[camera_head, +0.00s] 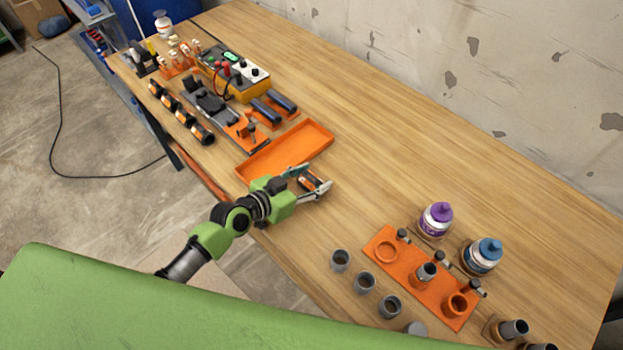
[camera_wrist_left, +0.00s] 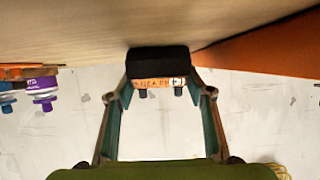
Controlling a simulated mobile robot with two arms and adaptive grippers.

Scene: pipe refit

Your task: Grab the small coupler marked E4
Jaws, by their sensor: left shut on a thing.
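Several small grey couplers, one of them (camera_head: 364,283), stand in a row near the table's front edge at lower right in the head view. I cannot read a mark E4 on any of them. My left gripper (camera_head: 316,182) is at the right end of the orange tray, away from the couplers. It is shut on a black block with an orange label (camera_head: 311,182). In the left wrist view the block (camera_wrist_left: 158,62) sits between the fingertips of the gripper (camera_wrist_left: 160,85); its lettering is too small to read surely. My right gripper is not in view.
The orange tray (camera_head: 245,174) looks empty. An orange fixture board (camera_head: 405,270) holds grey pipe parts, with a purple-capped bottle (camera_head: 436,220) and a blue-capped bottle (camera_head: 483,255) behind. Black-and-orange cylinders (camera_head: 182,115) and tools fill the far left. The middle back is clear.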

